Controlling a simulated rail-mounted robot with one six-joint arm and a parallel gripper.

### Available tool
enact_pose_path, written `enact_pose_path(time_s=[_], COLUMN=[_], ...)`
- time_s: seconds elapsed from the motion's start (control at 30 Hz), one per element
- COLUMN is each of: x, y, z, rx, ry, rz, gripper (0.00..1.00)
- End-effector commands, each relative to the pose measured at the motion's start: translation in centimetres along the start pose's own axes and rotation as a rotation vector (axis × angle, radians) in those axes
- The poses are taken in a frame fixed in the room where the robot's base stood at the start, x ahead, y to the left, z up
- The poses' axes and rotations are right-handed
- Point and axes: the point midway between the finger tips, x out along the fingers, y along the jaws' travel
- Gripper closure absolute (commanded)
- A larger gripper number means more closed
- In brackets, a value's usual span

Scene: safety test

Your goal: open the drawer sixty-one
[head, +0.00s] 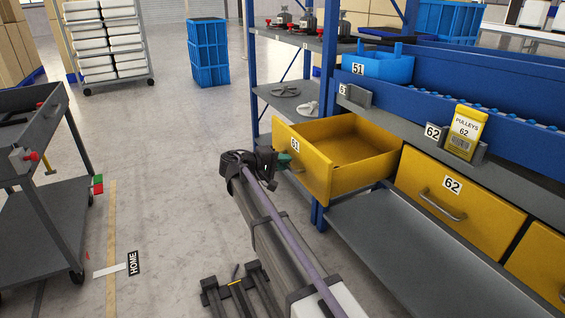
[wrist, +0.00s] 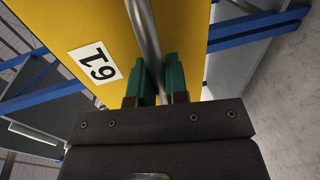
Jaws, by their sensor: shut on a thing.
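The yellow drawer sixty-one (head: 303,163) stands pulled out from the blue shelving in the head view, and its inside looks empty. Its front with the label 61 fills much of the wrist view (wrist: 85,25). My gripper (head: 284,160) is at the drawer's front. In the wrist view, its green fingers (wrist: 163,82) are shut on the metal bar handle (wrist: 146,38), one finger on each side. In the head view the handle is mostly hidden by my gripper.
Closed yellow drawer 62 (head: 480,200) is to the right, above a grey shelf (head: 420,250). A yellow PULLEYS card (head: 463,130) stands above it. A grey cart (head: 45,215) stands at the left.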

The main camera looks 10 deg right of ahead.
Motion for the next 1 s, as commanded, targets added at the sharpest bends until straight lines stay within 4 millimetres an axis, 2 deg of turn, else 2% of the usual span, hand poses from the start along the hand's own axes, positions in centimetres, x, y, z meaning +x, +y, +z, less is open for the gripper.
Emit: enact_pose_path(time_s=[0.03, 0.07, 0.3, 0.53, 0.63, 1.0], x=[0.0, 0.0, 0.0, -0.1, -0.9, -9.4], y=[0.0, 0.0, 0.0, 0.0, 0.1, 0.2], z=[0.0, 0.0, 0.0, 0.0, -0.1, -0.1], rx=[0.000, 0.000, 0.000, 0.000, 0.000, -0.001], ry=[-0.001, -0.002, -0.001, 0.000, 0.001, 0.001], rz=[0.000, 0.000, 0.000, 0.000, 0.000, 0.000], gripper=[1.00, 0.85, 0.62, 0.61, 0.61, 0.61])
